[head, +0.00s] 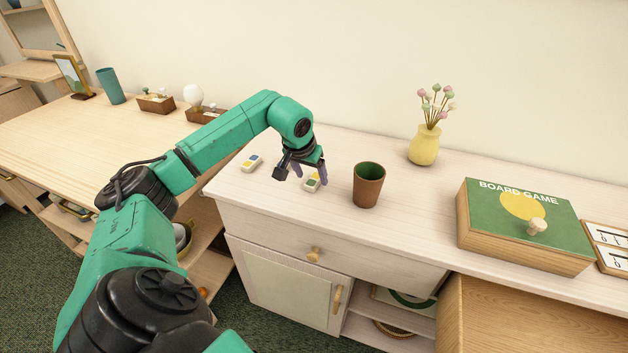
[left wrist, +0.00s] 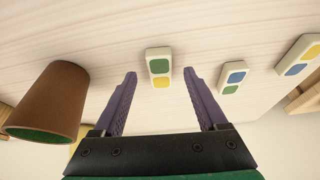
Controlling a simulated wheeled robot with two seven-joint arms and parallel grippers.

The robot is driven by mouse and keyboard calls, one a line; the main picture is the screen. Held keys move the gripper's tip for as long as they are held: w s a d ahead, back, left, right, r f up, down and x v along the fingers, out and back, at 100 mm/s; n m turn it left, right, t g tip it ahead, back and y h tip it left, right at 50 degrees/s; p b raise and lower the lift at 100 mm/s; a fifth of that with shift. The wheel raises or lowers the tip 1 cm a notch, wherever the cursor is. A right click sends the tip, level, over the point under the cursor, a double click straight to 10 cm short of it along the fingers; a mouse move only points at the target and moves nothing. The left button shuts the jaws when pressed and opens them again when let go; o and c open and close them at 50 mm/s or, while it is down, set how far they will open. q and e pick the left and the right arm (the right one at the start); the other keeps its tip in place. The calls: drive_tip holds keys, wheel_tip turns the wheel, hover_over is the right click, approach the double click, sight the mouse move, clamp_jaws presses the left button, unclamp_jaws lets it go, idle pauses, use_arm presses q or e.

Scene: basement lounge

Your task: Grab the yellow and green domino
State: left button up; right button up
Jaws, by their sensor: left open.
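The yellow and green domino (head: 312,184) lies on the pale cabinet top, partly covered by my left gripper in the head view. In the left wrist view this domino (left wrist: 158,67) is white with a green and a yellow square. My left gripper (head: 309,178) is open over it with its purple fingers pointing down. In the left wrist view the domino shows between the two fingertips (left wrist: 160,73), with a gap on each side. I cannot tell the exact height of the fingertips above the top. My right gripper is not in view.
A brown cup (head: 368,187) with a green inside stands close right of the gripper. A blue and green domino (left wrist: 232,78) and a blue and yellow domino (head: 252,163) lie to the other side. A yellow vase (head: 424,146) and a board game box (head: 500,232) stand further right.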

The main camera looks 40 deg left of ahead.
use_arm(q)
drive_tip(key=shift+x, duration=1)
clamp_jaws()
drive_tip(key=shift+r, duration=0.15)
